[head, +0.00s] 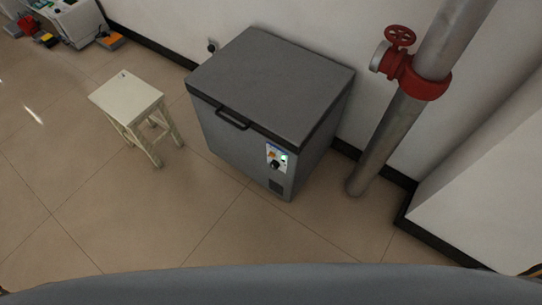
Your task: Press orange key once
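A grey chest freezer (270,85) with its lid shut stands against the wall. A small control panel (269,147) is on the lower right of its front. The panel has a tiny orange patch, a dark round knob and a bright spot; they are too small to tell whether the orange patch is a key. Neither of my grippers shows in the head view, so I cannot tell their state.
A cream stool (127,96) with a small dark item on top stands left of the freezer. A grey pipe (385,140) with a red valve wheel (400,36) rises at its right. A white block (490,190) is far right. The tiled floor (190,215) in front is clear.

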